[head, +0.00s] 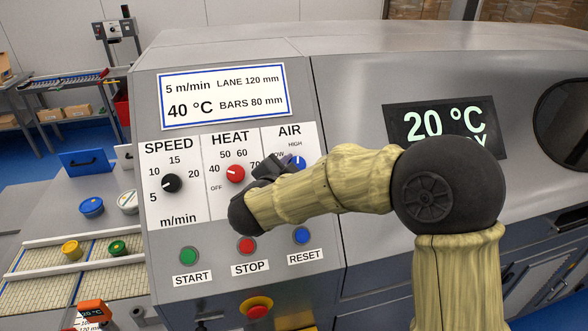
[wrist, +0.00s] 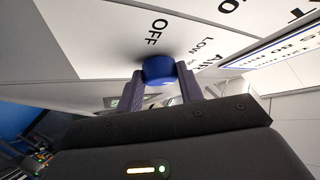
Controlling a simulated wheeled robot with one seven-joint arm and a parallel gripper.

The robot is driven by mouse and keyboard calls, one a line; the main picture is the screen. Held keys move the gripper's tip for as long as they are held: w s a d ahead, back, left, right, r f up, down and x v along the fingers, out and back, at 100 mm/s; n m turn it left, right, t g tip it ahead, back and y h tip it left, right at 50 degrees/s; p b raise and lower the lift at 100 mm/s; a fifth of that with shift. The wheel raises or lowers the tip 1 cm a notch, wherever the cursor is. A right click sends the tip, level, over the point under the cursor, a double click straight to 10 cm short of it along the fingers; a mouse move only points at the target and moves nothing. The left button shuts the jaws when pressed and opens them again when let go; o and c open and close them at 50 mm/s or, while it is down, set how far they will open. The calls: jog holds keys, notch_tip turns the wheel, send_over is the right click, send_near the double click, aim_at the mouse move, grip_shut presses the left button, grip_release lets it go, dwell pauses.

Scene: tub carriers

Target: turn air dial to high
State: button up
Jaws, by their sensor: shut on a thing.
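The blue air dial (head: 300,162) sits on the white AIR panel, below the HIGH label and right of LOW. It is partly hidden by my arm in the head view. A white mark shows on it, but its exact setting is hard to read. In the wrist view the dial (wrist: 159,70) lies between the two fingers of my gripper (wrist: 158,84), which is shut on it. The OFF and LOW labels show beside the dial there; HIGH cannot be made out.
The red heat dial (head: 235,174) and black speed dial (head: 171,183) are left of my gripper. Green start (head: 189,256), red stop (head: 247,246) and blue reset (head: 302,236) buttons are below. A red emergency button (head: 257,312) juts out lower down.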

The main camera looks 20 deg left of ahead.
jog(key=o, duration=1)
jog(key=d+b+v, duration=0.1)
jog(key=b+v, duration=0.4)
jog(key=v, duration=1.2)
jog(key=shift+s+a, duration=0.25)
jog(key=shift+a, duration=0.25)
